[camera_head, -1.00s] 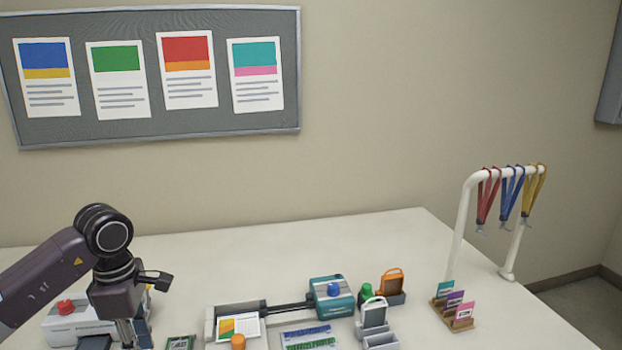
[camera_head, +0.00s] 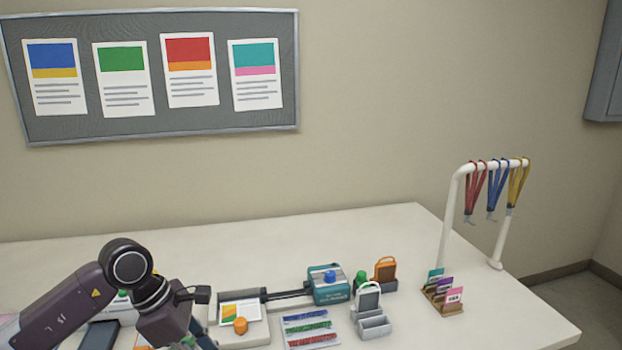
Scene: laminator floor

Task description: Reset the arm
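My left arm comes in from the lower left, with its dark wrist (camera_head: 165,312) over the left part of the white table (camera_head: 370,228). The fingers of my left gripper (camera_head: 195,342) are at the bottom edge of the picture, mostly cut off, so I cannot tell whether they are open or shut. The wrist is tilted down and to the right. My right arm and gripper are not in view.
Right of my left gripper lie a paper trimmer (camera_head: 242,318) with an orange knob, a teal device (camera_head: 328,286), coloured strips (camera_head: 308,330), grey holders (camera_head: 372,325), and an orange badge holder (camera_head: 385,270). A badge rack (camera_head: 442,296) and lanyard stand (camera_head: 455,210) are at right. The back of the table is clear.

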